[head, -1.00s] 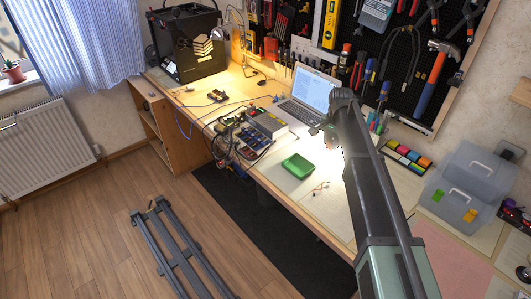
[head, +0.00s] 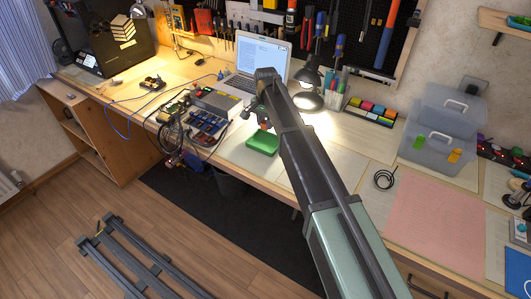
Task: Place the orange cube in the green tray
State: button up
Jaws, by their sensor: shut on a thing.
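The green tray (head: 263,147) lies on the workbench near its front edge, left of my arm in the head view. My gripper (head: 262,123) is above the tray, partly hidden by my own wrist. It is shut on the orange cube (head: 264,126), of which only a small orange-brown patch shows. The cube is just above the tray's far side in the picture. I cannot tell whether it touches the tray.
A laptop (head: 258,62) stands behind the tray, and a desk lamp (head: 308,88) is right of my wrist. Electronic boxes with cables (head: 204,122) lie to the left. Clear storage boxes (head: 440,130) stand at the right. A pink mat (head: 440,215) is bare.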

aim_at(266, 142)
notch_tip(266, 142, down, 8)
jog(key=b, duration=0.5)
jog(key=shift+r, duration=0.35)
jog(key=shift+f, duration=0.2)
jog(key=o, duration=0.9)
jog(key=shift+r, duration=0.1)
notch_tip(266, 142, up, 12)
jog(key=p, duration=1.2)
jog(key=shift+r, duration=0.25)
jog(key=shift+f, duration=0.15)
